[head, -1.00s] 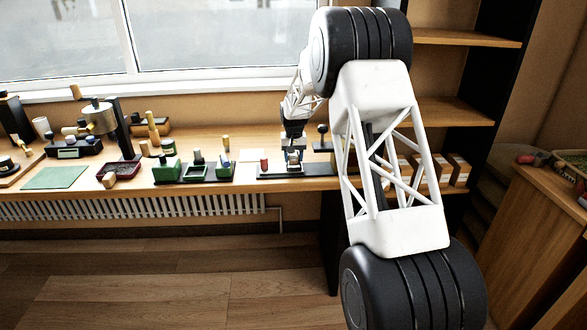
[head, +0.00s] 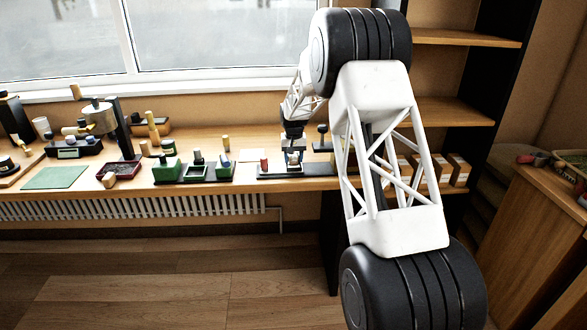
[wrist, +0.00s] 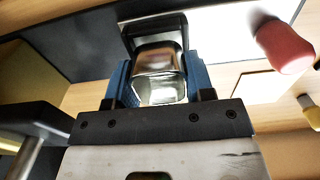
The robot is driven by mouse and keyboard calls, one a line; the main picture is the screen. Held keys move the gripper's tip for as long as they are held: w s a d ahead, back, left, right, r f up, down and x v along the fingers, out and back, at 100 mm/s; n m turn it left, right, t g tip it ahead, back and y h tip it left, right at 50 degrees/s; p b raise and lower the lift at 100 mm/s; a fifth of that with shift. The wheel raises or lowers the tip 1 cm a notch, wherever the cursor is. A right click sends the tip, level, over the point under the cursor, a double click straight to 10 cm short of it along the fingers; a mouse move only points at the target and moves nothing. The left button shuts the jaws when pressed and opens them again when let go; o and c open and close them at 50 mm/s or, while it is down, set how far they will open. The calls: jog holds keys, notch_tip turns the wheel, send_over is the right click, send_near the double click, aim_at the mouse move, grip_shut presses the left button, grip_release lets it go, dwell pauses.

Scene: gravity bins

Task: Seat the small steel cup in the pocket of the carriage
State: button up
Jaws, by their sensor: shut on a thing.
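The small steel cup (wrist: 160,62) is shiny and sits between the blue fingers of my gripper (wrist: 158,76), which is shut on it in the wrist view. The black carriage (wrist: 153,27) shows just beyond the cup, on a pale metal strip. I cannot tell whether the cup is inside the pocket or just above it, as the cup hides the pocket. In the head view, my gripper (head: 293,148) is low over the black-based rail (head: 320,170) at the right of the bench, and the cup is a small bright patch there.
A red-capped peg (wrist: 285,47) stands close by on the rail; it also shows in the head view (head: 264,160). A white card (head: 250,155) and a wooden cylinder (head: 225,143) are near. A dark knobbed post (head: 322,135) is at the right.

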jog(key=shift+f, duration=0.5)
dwell(0.8)
jog(key=o, duration=1.1)
jog(key=shift+r, duration=3.9)
